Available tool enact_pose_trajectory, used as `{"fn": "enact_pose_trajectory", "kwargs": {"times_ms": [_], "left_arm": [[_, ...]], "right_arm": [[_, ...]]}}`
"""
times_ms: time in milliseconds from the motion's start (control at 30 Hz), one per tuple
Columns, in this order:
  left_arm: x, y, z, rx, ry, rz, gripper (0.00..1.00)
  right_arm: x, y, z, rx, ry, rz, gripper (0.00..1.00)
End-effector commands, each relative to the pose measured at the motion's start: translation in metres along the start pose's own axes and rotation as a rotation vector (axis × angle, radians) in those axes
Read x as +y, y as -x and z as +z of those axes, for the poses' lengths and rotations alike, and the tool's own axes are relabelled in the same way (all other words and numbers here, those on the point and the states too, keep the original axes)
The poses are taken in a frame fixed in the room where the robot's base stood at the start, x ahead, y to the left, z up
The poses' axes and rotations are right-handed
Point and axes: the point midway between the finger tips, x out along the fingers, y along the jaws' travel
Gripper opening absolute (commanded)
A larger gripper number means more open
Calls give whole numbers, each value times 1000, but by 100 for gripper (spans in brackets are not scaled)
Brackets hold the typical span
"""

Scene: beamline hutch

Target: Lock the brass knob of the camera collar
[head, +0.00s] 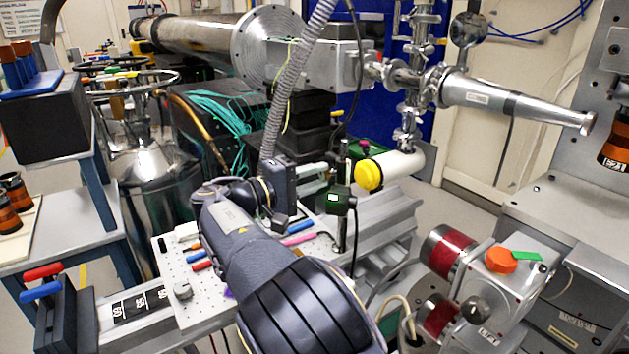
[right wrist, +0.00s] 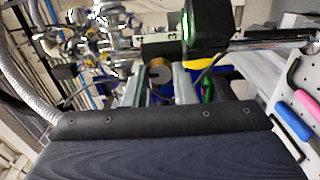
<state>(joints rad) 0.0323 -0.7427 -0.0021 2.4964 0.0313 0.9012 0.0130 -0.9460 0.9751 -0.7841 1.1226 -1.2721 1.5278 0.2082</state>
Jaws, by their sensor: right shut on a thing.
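My right gripper (head: 322,178) reaches from the bottom middle of the head view to the dark upright post (head: 343,165) on the rail. In the right wrist view its two pale fingers (right wrist: 157,84) stand on either side of the round brass knob (right wrist: 159,71) and are closed on it. A black box with a green lit display (head: 338,200), which looks like the camera, is on the post. It also shows in the right wrist view (right wrist: 205,25). The collar and knob are hidden or too small in the head view. My left gripper is not in view.
A perforated white board (head: 190,314) holds coloured tools left of my right arm. A yellow-capped white cylinder (head: 369,175) lies behind the post. Red-banded cylinders (head: 447,252) and an orange knob (head: 500,260) stand at right. A hose (head: 290,85) hangs close behind the gripper.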

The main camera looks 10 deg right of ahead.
Motion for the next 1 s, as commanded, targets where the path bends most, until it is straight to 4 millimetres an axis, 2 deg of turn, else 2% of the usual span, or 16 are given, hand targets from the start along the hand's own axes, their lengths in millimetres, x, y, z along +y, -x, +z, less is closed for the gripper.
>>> {"fn": "enact_pose_trajectory", "kwargs": {"times_ms": [367, 400, 567, 867, 1000], "left_arm": [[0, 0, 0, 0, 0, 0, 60], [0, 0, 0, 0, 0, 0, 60], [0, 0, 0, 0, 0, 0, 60], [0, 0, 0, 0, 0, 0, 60], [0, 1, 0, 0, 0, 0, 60]], "right_arm": [[-1, 1, 0, 0, -5, -2, 1], [-1, 1, 0, 0, -5, -2, 27], [0, 0, 0, 0, -5, -1, 46], [0, 3, 0, 1, -5, -1, 46], [1, 19, -1, 3, -6, 1, 46]]}}
